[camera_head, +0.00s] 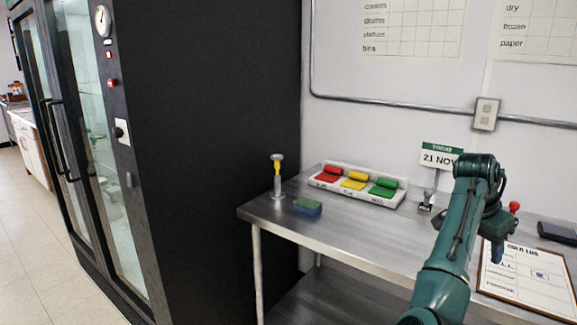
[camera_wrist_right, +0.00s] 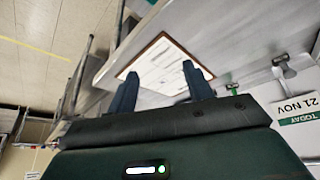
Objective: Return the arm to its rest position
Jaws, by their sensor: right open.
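My right arm is green and comes in from the lower right of the head view, raised over the steel table (camera_head: 285,219). My right gripper (camera_head: 497,248) points down near the clipboard (camera_head: 525,284), and its fingers are mostly hidden behind the arm. In the right wrist view the two blue fingers of the gripper (camera_wrist_right: 160,88) are spread apart with nothing between them. The clipboard (camera_wrist_right: 162,62) lies on the table beyond the fingers. My left gripper is not in view.
A white tray (camera_head: 400,201) with red, yellow and green blocks stands at the table's back. A date sign (camera_head: 440,158), a sponge (camera_head: 307,206) and a small metal stand (camera_head: 277,178) are also on the table. A dark glass-door cabinet (camera_head: 220,120) stands left.

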